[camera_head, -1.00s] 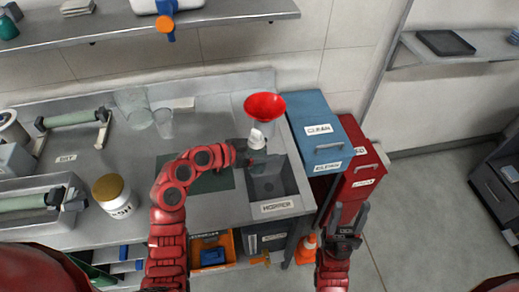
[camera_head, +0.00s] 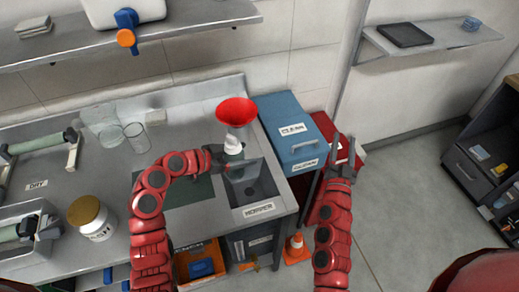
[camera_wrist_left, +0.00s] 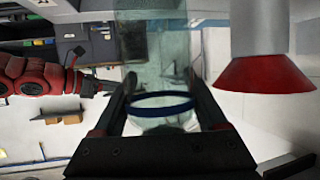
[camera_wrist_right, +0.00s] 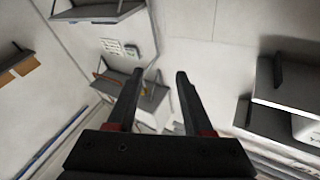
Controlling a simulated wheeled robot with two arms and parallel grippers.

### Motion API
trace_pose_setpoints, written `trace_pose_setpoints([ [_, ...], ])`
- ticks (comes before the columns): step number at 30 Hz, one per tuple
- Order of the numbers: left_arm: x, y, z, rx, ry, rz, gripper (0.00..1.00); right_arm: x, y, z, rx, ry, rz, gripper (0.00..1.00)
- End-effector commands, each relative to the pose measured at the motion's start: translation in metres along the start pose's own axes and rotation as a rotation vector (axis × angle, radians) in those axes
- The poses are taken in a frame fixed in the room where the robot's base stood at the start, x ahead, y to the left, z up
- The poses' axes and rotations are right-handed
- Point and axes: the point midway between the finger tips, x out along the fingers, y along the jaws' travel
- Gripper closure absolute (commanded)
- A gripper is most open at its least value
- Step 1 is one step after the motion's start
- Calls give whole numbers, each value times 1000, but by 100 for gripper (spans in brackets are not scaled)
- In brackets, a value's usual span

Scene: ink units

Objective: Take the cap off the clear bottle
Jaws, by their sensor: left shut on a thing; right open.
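The clear bottle (camera_wrist_left: 152,45) is held in my left gripper (camera_head: 222,156). In the left wrist view its see-through body rises between the fingers, with a blue ring (camera_wrist_left: 160,106) nearer the palm. In the head view its white cap (camera_head: 233,146) is on top, and the fingers are on the body below. The bottle's lower part is mostly hidden; I cannot tell if it touches the counter. My right gripper (camera_head: 343,154) is open and empty, in front of the red cabinet, well right of the bottle. It also shows empty in the right wrist view (camera_wrist_right: 158,78).
A red funnel (camera_head: 236,111) stands just behind the bottle. The hopper basin (camera_head: 252,188) is beside it. A blue cabinet (camera_head: 290,125) stands between the counter and my right gripper. Glass beakers (camera_head: 137,138) and a gold-lidded jar (camera_head: 92,218) are on the left counter.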

Motion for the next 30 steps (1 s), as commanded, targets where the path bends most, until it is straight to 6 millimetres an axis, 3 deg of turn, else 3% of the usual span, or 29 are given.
trace_pose_setpoints([
  [3, 0, 0, -1, 1, 2, 0, 100, 11, -28, 20, 46, -147, -105, 49],
  [7, 0, 0, -1, 1, 2, 0, 100, 10, -73, 32, 80, -285, -285, 49],
  [11, 0, 0, -1, 1, 2, 0, 100, -5, -127, 26, 90, -371, -515, 49],
  [15, 0, 0, -1, 1, 2, 0, 100, -36, -181, 6, 66, -409, -786, 49],
  [18, 0, 0, -1, 1, 2, 0, 100, -62, -208, -10, 31, -409, -959, 49],
  [24, 0, 0, -1, 1, 2, 0, 100, -102, -234, -29, -31, -395, -1178, 49],
  [30, 0, 0, -1, 1, 2, -1, 100, -110, -250, -30, -49, -387, -1233, 49],
])
